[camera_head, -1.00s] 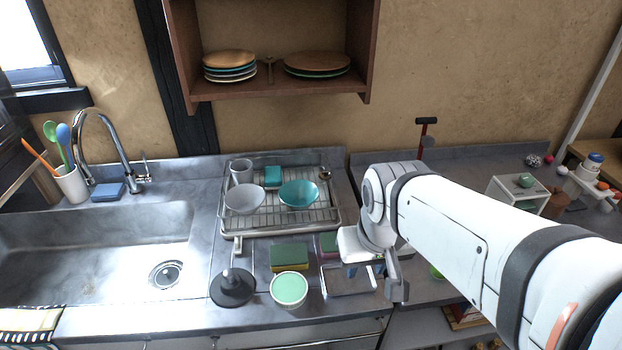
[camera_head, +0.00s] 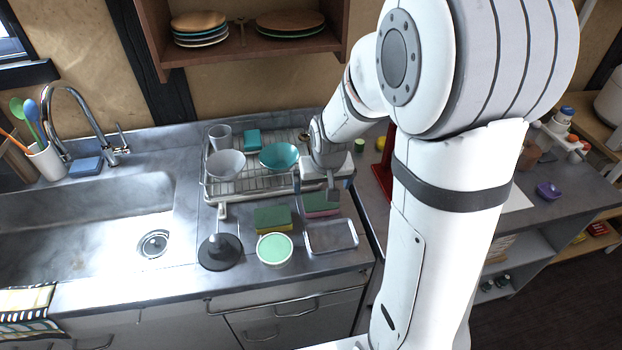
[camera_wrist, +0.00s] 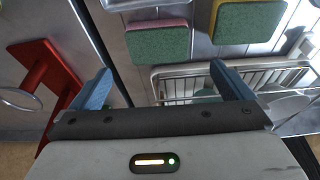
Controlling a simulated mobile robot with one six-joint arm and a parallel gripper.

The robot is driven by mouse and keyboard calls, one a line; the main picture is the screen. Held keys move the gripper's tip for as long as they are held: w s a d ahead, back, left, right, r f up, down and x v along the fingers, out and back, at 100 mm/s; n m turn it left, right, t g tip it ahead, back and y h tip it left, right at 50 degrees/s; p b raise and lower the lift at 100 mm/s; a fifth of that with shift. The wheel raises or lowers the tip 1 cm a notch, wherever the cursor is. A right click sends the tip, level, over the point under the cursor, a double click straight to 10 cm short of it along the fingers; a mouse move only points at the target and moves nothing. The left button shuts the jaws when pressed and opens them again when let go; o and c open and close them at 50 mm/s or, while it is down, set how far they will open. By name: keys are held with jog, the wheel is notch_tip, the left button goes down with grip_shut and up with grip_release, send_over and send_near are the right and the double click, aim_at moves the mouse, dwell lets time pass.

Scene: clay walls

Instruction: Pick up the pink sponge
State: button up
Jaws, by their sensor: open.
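The pink sponge (camera_head: 318,199) lies on the grey counter just in front of the dish rack, with a green scouring side. In the wrist view the sponge (camera_wrist: 158,43) shows its green face and a thin pink edge, beyond the fingertips and roughly between them. My gripper (camera_head: 335,188) is above and slightly behind the sponge, near the rack's right front corner. In the wrist view my gripper (camera_wrist: 163,84) has its two blue fingers wide apart with nothing between them.
A yellow-green sponge (camera_head: 272,219) lies close to the left of the pink one. A clear tray (camera_head: 331,237) and green-topped tub (camera_head: 274,249) are in front. The dish rack (camera_head: 215,192) holds bowls. A red stand (camera_wrist: 40,72) is at the left in the wrist view.

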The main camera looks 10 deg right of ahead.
aim_at(320, 200)
jog(key=shift+w+f, duration=0.5)
jog(key=shift+f, duration=0.25)
jog(key=shift+p+x, duration=0.35)
jog(key=shift+x, duration=3.25)
jog(key=shift+s+d, duration=0.15)
jog(key=shift+c, duration=0.4)
jog(key=c, duration=0.7)
notch_tip(320, 200, up, 10)
jog(key=o, duration=0.4)
jog(key=c, duration=0.3)
jog(key=shift+c, duration=0.2)
